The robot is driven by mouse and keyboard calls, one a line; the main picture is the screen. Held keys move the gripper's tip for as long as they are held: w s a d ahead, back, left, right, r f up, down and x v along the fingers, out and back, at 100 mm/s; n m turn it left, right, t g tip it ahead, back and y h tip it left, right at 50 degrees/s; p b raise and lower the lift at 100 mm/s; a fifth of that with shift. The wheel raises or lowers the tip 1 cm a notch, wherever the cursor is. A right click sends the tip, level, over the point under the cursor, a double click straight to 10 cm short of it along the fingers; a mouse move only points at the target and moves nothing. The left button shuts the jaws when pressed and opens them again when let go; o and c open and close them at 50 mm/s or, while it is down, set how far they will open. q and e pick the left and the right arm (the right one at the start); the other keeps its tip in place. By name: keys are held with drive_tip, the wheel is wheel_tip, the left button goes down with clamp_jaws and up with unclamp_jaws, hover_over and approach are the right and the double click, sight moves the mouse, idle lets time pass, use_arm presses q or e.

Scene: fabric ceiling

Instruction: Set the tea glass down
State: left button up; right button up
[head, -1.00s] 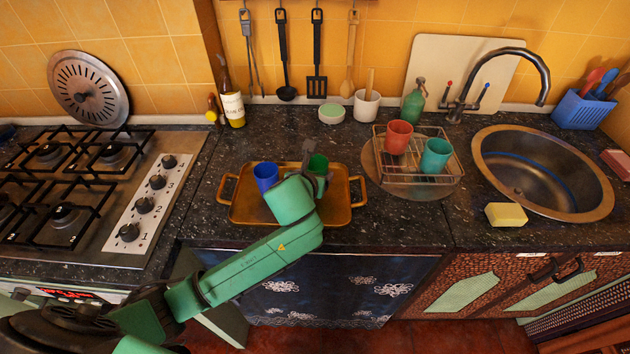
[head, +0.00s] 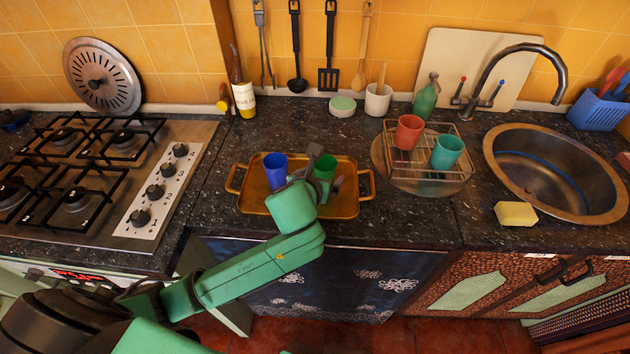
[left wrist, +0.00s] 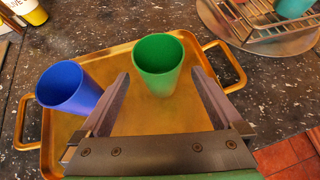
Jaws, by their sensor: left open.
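A green tea glass (head: 325,165) stands upright on the golden tray (head: 349,207). A blue glass (head: 275,171) stands to its left on the same tray. My left gripper (head: 327,170) is at the green glass, its arm reaching over the tray's front edge. In the left wrist view my left gripper (left wrist: 160,76) is open, with a finger on each side of the green glass (left wrist: 158,68) and visible gaps between. The blue glass (left wrist: 70,88) is outside the left finger. The right gripper is not in view.
A wire rack (head: 427,176) with a red cup (head: 408,132) and a teal cup (head: 447,152) stands to the right of the tray. The stove (head: 95,185) is at left, the sink (head: 560,172) at right. A bottle (head: 242,90) stands behind the tray.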

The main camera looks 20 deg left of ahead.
use_arm(q)
drive_tip(key=v, duration=0.8)
drive_tip(key=shift+s, duration=0.2)
drive_tip(key=shift+r, duration=0.1)
